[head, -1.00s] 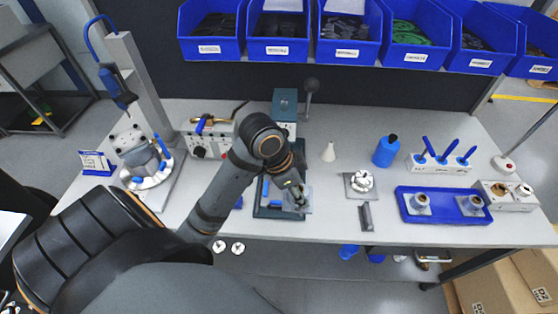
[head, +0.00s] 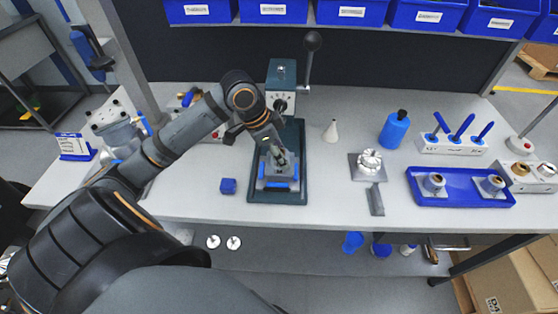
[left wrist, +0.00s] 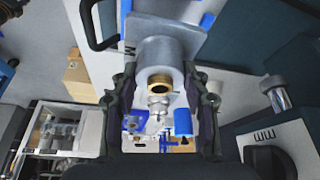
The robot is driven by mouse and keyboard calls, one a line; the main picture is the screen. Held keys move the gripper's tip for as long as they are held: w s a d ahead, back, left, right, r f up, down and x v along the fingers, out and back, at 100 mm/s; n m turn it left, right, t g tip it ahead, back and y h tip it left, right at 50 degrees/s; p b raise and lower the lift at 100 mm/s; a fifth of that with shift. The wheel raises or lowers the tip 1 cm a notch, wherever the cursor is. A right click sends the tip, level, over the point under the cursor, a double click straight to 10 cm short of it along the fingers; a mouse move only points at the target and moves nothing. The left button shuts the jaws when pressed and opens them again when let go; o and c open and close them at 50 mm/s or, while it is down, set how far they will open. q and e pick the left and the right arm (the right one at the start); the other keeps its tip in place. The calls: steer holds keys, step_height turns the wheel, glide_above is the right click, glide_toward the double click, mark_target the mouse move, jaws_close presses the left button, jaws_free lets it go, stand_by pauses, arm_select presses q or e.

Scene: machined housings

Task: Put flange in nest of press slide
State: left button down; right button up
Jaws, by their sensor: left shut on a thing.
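My left gripper (head: 283,160) is shut on the flange, a grey metal piece with a square plate and a round hub. In the left wrist view the hub of the flange (left wrist: 165,62), with a brass bush in its bore, sits between the two fingers (left wrist: 160,105). The press slide (head: 277,199) is a dark green base with a blue-edged nest (head: 279,185). The flange is at the nest, its plate close to the blue edges; I cannot tell whether it is seated. The fingers hide part of it. My right gripper is not in view.
The press (head: 282,92) with its lever (head: 308,65) stands just behind. A silver part on a square plate (head: 369,163) and a blue tray (head: 462,198) with two flanged parts stand to the right.

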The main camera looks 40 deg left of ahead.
arm_select(q)
steer(key=shift+a+f, duration=0.15)
steer(key=shift+f, duration=0.1)
steer(key=shift+w+a+f, duration=0.1)
steer(key=shift+f, duration=0.8)
steer(key=shift+w+a+f, duration=0.1)
steer(key=shift+f, duration=0.75)
steer(key=c, duration=1.1)
jaws_free()
steer(key=shift+f, duration=0.15)
steer(key=o, duration=0.4)
steer(key=shift+o, duration=0.2)
